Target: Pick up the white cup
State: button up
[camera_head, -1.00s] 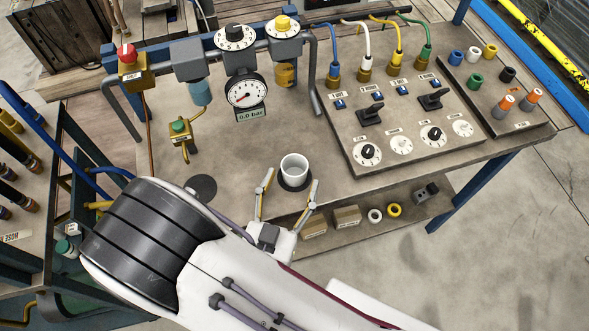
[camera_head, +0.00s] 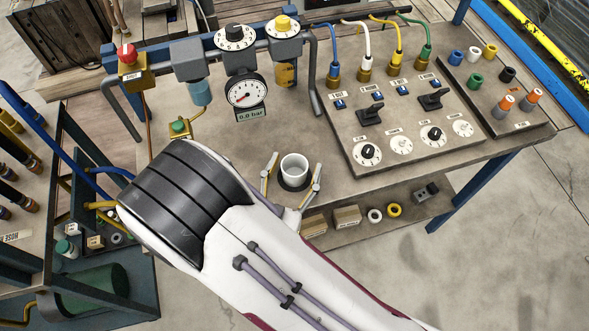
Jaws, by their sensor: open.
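The white cup (camera_head: 294,167) stands upright on a dark round pad (camera_head: 294,185) near the front edge of the workbench. My gripper (camera_head: 293,162) is open, with one finger to the left of the cup and the other to the right. The fingertips reach about level with the cup in the picture. I cannot tell whether either finger touches the cup.
A pressure gauge (camera_head: 246,93) and valves stand behind the cup. A control panel (camera_head: 410,128) with knobs and coloured cables is to the right. A lower shelf (camera_head: 354,229) holds small boxes and rings. The bench top left of the gauge is partly clear.

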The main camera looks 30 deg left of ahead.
jog(key=c, duration=1.1)
jog(key=shift+r, duration=0.15)
jog(key=shift+r, duration=4.85)
